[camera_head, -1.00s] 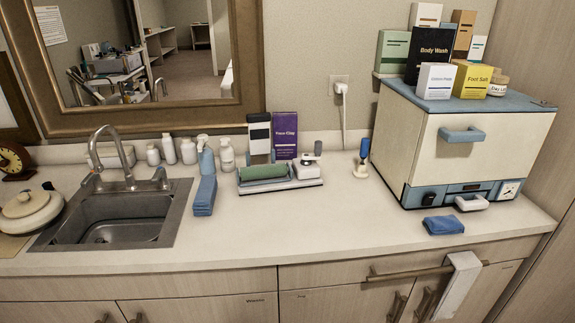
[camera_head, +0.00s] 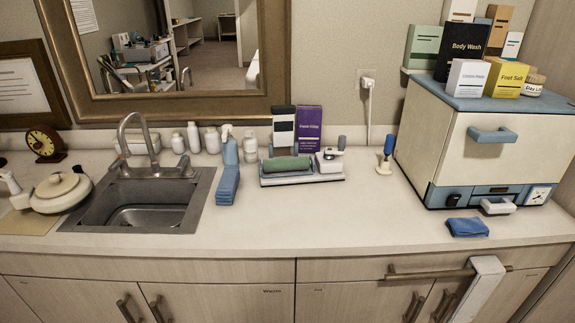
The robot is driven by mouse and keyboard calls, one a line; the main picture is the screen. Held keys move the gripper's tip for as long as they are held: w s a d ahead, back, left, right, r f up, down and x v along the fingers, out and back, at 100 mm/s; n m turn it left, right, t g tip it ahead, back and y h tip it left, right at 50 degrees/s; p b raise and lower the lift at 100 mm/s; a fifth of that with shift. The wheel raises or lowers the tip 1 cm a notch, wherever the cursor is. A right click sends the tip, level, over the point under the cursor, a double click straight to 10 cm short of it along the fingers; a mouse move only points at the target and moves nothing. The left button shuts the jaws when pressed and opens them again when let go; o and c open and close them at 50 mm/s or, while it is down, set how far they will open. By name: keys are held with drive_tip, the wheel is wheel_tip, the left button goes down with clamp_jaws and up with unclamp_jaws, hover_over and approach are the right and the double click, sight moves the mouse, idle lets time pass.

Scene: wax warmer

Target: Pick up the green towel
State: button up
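A rolled green towel (camera_head: 287,164) lies lengthwise on a low white and blue tray-like device (camera_head: 300,180) on the counter, right of the sink. A white part with a dark knob (camera_head: 329,158) sits at the right end of the same device. The towel's top and front are clear to view. My gripper does not show in the view.
A folded blue towel stack (camera_head: 228,186) and a spray bottle (camera_head: 230,150) stand left of the device. Dark and purple boxes (camera_head: 308,130) stand behind it. The large cabinet (camera_head: 470,150) and a blue cloth (camera_head: 467,227) are at right. The counter (camera_head: 330,222) in front is clear.

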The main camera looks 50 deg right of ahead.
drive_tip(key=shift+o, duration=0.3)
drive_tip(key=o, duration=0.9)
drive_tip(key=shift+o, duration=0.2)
